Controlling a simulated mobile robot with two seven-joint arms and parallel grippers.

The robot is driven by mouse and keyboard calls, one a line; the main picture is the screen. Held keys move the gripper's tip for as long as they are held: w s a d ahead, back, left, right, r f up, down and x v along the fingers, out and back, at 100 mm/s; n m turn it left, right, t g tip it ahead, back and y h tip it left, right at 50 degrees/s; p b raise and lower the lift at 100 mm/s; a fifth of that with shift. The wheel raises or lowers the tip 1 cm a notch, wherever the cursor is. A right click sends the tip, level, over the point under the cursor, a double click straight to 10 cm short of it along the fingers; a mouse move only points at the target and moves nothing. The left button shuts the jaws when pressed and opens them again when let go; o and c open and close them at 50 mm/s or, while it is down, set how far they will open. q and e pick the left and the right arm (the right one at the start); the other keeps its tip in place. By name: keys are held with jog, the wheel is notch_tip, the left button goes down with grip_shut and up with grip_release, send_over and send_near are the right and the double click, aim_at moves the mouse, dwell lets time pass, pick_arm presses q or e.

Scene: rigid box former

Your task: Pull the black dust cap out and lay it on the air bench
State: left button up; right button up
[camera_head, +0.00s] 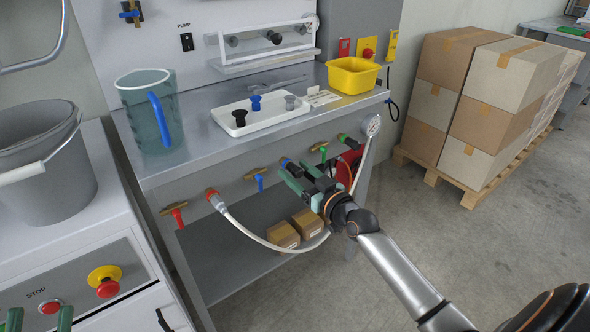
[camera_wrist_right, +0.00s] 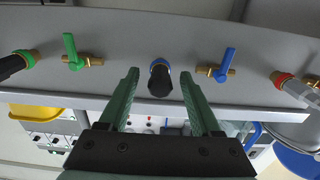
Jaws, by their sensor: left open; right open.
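The black dust cap (camera_wrist_right: 160,82) sits in a blue-ringed port on the front panel of the air bench (camera_head: 205,125). In the head view only a bit of dark blue at that port (camera_head: 284,161) shows beside my fingers. My right gripper (camera_head: 290,174) is at the bench front, open. In the right wrist view its two green fingers (camera_wrist_right: 160,76) stand on either side of the cap, with a gap on both sides. My left gripper (camera_head: 38,318) is at the bottom left edge, open and empty, over the grey cabinet.
A blue valve (camera_wrist_right: 222,65) and a green valve (camera_wrist_right: 73,53) flank the port. A red-ended hose (camera_head: 217,201) hangs in front. On the bench top are a jug (camera_head: 140,115), a white tray (camera_head: 230,126) with several fittings, and a yellow bin (camera_head: 352,78).

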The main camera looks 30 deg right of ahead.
aim_at(300, 175)
jog(key=shift+c, duration=0.2)
grip_shut()
dwell(0.7)
jog(key=shift+s, duration=0.1)
dwell(0.4)
jog(key=shift+s+d+p, duration=0.15)
jog(key=shift+s+p, duration=0.45)
jog(key=shift+s, duration=0.85)
jog(key=shift+s+d+p, duration=0.1)
jog(key=shift+s+p, duration=0.5)
jog(key=shift+s, duration=0.85)
jog(key=shift+a, duration=0.1)
